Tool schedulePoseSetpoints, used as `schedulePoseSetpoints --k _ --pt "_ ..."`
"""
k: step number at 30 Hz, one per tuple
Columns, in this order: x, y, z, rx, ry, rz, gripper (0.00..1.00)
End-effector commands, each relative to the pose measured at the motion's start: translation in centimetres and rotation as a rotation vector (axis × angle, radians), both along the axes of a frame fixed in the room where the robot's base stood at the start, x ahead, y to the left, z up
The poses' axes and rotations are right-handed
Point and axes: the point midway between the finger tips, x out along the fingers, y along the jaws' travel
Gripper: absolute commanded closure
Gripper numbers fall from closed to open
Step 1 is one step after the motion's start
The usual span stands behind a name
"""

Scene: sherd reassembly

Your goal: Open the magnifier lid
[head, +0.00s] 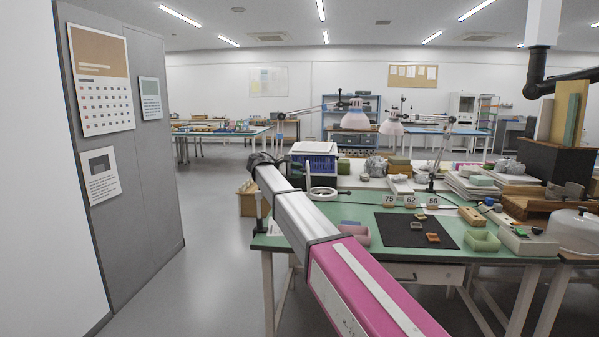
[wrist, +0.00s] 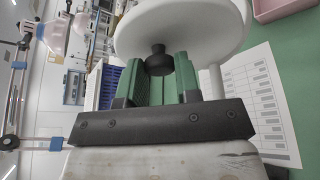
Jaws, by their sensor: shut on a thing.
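The magnifier shows in the head view as a white ring (head: 322,193) at the left end of the green table. In the wrist view a round white disc, apparently its lid (wrist: 205,38), fills the top middle. A black knob (wrist: 158,62) stands out from the disc's near face. My gripper (wrist: 156,78) has its green fingers on either side of this knob and is shut on it. A short white post (wrist: 216,80) shows beside the disc. How far the lid is open I cannot tell. In the head view my fingers are not clearly visible.
A printed sheet (wrist: 262,100) lies on the green table (head: 340,240) beside the magnifier. A pink tray (head: 355,233) is close to its right. A blue basket (head: 315,162) stands behind. A black mat (head: 400,231) with small sherds lies farther right. Open floor is at left.

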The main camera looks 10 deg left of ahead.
Motion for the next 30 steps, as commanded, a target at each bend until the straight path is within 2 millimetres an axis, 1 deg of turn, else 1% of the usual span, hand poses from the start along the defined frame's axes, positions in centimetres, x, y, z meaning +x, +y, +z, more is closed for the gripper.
schedulePoseSetpoints --k 6,15,30 --pt "0.0 1.0 -0.8 -0.132 -0.017 0.002 1.0" --pt "-0.2 1.7 -1.5 -0.121 -0.015 0.002 1.0" --pt "-0.3 1.7 -1.8 -0.118 -0.012 -0.002 1.0"
